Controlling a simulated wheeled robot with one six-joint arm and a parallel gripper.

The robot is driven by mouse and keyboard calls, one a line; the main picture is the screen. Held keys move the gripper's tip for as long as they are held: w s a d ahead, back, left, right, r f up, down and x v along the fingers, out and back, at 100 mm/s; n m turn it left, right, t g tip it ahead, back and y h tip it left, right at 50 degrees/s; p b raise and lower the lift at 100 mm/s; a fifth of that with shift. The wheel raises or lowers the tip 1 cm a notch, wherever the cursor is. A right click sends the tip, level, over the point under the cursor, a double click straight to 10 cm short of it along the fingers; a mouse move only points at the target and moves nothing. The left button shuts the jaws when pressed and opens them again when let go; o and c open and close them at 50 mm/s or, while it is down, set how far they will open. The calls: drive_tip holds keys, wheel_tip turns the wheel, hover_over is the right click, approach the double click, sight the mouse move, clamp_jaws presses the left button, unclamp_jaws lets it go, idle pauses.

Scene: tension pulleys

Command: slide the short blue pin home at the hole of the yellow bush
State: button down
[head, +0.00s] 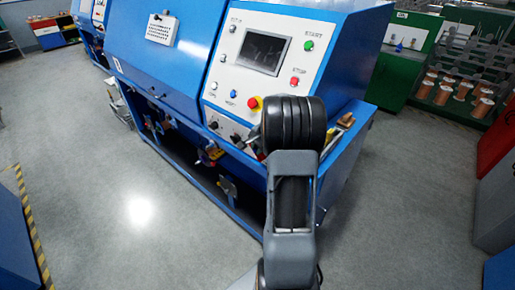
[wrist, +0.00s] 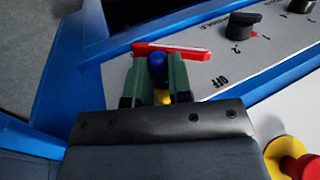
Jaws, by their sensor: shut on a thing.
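In the wrist view my gripper (wrist: 157,75) has two green fingers with dark bases. They are shut on a blue piece with a rounded end (wrist: 158,66), which looks like the short blue pin. A small yellow patch (wrist: 163,97) shows between the fingers, just nearer the wrist than the blue. I cannot tell whether it is the yellow bush or part of the held piece. No hole is visible. A red bar with a pale edge (wrist: 188,50) lies across just beyond the fingertips. In the head view my arm hides the fingers and the pin.
A blue machine (head: 180,70) carries a white control panel (head: 235,85) with a screen and knobs. A black selector knob (wrist: 240,24) is right of the fingers. A red button on a yellow ring (wrist: 275,155) is at lower right. Grey floor (head: 110,200) is open at left.

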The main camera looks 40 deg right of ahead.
drive_tip(key=shift+d+r, duration=0.1)
drive_tip(key=shift+d, duration=0.1)
drive_tip(key=c, duration=1)
unclamp_jaws()
drive_tip(key=shift+w, duration=0.1)
drive_tip(key=shift+o, duration=0.2)
drive_tip(key=shift+s+d, duration=0.25)
drive_tip(key=shift+d, duration=0.05)
drive_tip(key=shift+o, duration=1.2)
drive_tip(key=shift+w+a, duration=0.15)
drive_tip(key=shift+a, duration=0.2)
drive_tip(key=p+v, duration=0.4)
drive_tip(key=v, duration=0.5)
drive_tip(key=shift+p, duration=0.4)
